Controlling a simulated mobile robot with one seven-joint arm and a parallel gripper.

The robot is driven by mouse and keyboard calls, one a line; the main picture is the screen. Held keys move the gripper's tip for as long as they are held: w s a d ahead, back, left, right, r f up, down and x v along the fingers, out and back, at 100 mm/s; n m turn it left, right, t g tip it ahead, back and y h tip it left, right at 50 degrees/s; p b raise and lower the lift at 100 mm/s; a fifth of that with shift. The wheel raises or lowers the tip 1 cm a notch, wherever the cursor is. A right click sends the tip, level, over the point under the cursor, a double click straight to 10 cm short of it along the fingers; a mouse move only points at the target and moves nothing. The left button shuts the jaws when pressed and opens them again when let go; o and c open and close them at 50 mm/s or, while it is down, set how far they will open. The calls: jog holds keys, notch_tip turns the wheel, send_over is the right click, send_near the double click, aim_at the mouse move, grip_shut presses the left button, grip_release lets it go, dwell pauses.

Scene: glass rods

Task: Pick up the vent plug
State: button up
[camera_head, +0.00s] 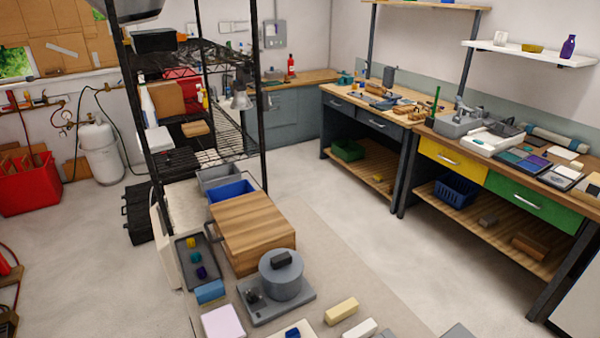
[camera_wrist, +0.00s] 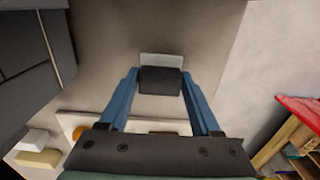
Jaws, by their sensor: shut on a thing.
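My gripper (camera_wrist: 160,84) shows only in the wrist view. Its two blue fingers are shut on a dark grey block, which I take to be the vent plug (camera_wrist: 160,80). The block sits between the fingertips, with a light grey rectangular face (camera_wrist: 161,60) just beyond it. Whether it touches anything below is unclear. In the head view, a grey drum (camera_head: 281,280) with a dark block (camera_head: 281,258) on top stands on a grey plate. My gripper does not show there.
A wooden box (camera_head: 250,232) stands behind the drum. A tray (camera_head: 188,250) with small coloured pieces lies to its left. A cream block (camera_head: 341,311) and a white block (camera_head: 359,329) lie in front. A black rack (camera_head: 260,100) rises behind; open floor is to the right.

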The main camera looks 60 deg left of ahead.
jog(key=c, duration=0.4)
jog(key=shift+r, duration=0.15)
